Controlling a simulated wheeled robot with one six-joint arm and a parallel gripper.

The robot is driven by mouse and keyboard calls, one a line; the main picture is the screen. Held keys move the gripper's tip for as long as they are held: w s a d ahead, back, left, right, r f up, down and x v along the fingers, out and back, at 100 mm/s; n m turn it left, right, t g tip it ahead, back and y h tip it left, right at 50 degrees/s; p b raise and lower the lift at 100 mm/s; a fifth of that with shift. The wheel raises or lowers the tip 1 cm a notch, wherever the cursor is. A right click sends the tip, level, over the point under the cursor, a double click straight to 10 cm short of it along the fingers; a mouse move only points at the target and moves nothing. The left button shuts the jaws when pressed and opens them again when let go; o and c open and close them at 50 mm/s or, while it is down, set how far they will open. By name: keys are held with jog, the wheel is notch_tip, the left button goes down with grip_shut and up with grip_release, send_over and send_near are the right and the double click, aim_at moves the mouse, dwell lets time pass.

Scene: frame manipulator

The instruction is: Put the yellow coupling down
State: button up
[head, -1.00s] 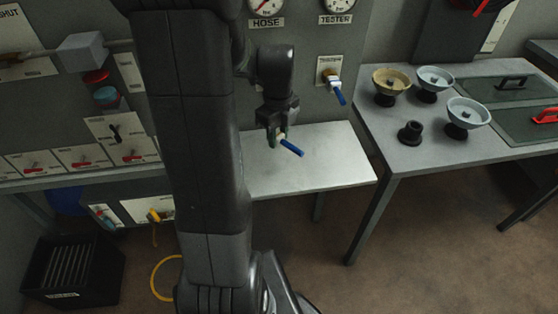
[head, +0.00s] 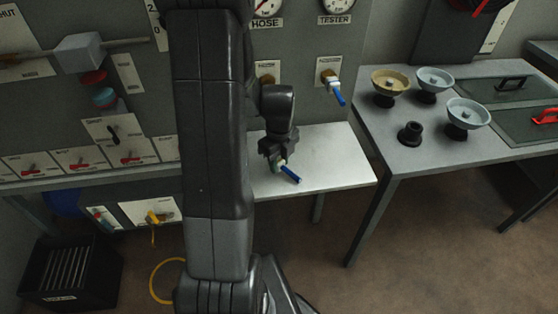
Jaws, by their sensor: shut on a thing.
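My gripper (head: 277,161) is shut on a small piece with a pale body and a blue handle (head: 290,174). It holds the piece low over or on the light grey shelf (head: 335,160); I cannot tell whether they touch. The fingers hide most of the piece's body, and I see no clear yellow on it. A yellow fitting (head: 153,217) sits on the low white panel at the lower left, with a yellow hose (head: 160,283) below it.
A fitting with a blue handle (head: 335,88) hangs under the tester gauge. Several bowls and a black part (head: 410,133) stand on the right table (head: 385,160). The shelf's right part is clear. A black crate (head: 72,272) is on the floor at left.

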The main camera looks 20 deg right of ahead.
aim_at(279, 161)
jog(key=shift+f, duration=0.15)
jog(key=o, duration=0.9)
notch_tip(279, 161, up, 12)
jog(key=shift+r+p, duration=0.2)
jog(key=shift+p, duration=0.2)
